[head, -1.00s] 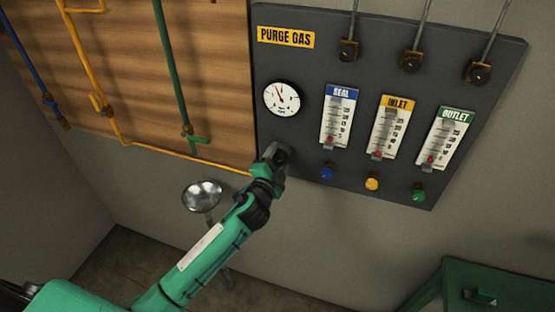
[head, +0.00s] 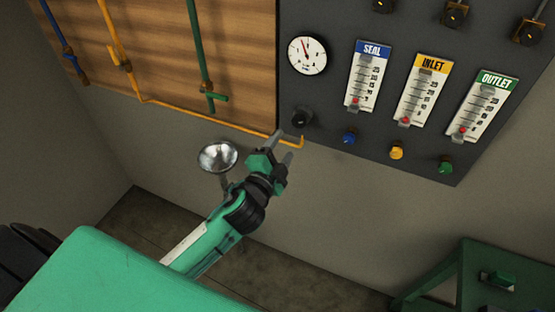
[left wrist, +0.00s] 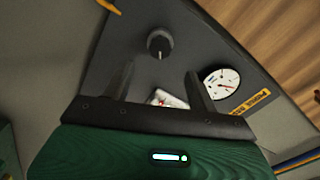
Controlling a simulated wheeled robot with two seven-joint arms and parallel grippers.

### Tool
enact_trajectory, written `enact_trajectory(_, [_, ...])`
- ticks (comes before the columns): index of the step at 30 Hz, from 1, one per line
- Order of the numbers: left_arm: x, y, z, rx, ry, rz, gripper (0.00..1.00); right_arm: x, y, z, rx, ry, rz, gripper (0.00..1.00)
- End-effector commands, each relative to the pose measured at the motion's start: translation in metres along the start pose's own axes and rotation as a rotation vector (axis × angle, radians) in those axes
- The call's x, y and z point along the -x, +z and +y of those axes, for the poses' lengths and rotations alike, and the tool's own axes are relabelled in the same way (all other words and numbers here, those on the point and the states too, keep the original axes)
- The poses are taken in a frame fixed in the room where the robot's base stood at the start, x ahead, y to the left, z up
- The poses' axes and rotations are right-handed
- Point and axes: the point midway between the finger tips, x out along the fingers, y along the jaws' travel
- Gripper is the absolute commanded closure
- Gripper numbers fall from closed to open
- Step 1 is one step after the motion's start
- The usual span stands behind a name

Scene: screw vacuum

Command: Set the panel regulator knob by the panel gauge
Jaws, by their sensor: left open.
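The black panel regulator knob (head: 302,118) sits at the lower left of the dark panel, below the round white panel gauge (head: 307,56). The gauge needle points up and slightly left in the head view. My left gripper (head: 284,149) is open and empty, below and apart from the knob. In the left wrist view the knob (left wrist: 160,43) lies beyond the two fingers (left wrist: 160,80), with its pale mark showing, and the gauge (left wrist: 221,83) is partly behind the right finger. My right gripper is not in view.
Three flowmeters, seal (head: 369,76), inlet (head: 424,90) and outlet (head: 482,105), stand right of the gauge. Blue (head: 349,138), yellow (head: 396,150) and green (head: 446,167) knobs sit below them. A yellow pipe (head: 215,121) ends near the knob. A shiny metal bowl (head: 217,157) is left of my gripper.

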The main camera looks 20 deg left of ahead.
Motion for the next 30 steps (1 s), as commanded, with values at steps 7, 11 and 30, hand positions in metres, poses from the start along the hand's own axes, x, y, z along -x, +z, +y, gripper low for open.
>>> enact_trajectory(7, [0.021, 0.001, 0.001, -0.002, 0.001, -0.001, 0.41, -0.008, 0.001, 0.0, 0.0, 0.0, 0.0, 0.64])
enact_trajectory(11, [0.022, 0.0, 0.0, -0.002, 0.0, -0.001, 0.41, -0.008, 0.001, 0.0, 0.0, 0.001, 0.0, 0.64])
enact_trajectory(30, [0.007, 0.039, 0.071, 0.044, 0.126, -0.071, 0.41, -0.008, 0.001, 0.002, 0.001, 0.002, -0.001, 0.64])
